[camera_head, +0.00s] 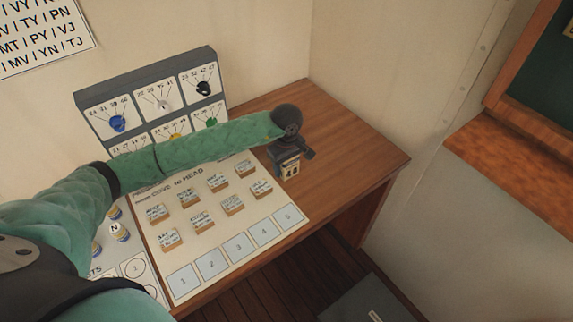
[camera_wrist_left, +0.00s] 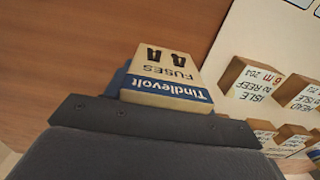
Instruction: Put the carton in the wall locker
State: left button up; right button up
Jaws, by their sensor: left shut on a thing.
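The carton (camera_head: 290,168) is a small cream box with a blue band. In the left wrist view its label reads "Tindlevolt FUSES" (camera_wrist_left: 168,78). My left gripper (camera_head: 289,158) is shut on it, over the right part of the wooden desk. Whether the carton touches the desk is hard to tell. My right gripper is not in view. I cannot identify a wall locker in these frames.
A white board (camera_head: 222,229) with several labelled wooden blocks and numbered squares lies beside the carton. A grey panel with coloured knobs (camera_head: 148,73) stands behind my left arm. The desk's back right (camera_head: 345,150) is bare. A wood-framed green board (camera_head: 545,85) is at the right.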

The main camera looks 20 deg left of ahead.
pick_arm(q)
jog(key=shift+f, duration=0.1)
jog(key=o, duration=0.9)
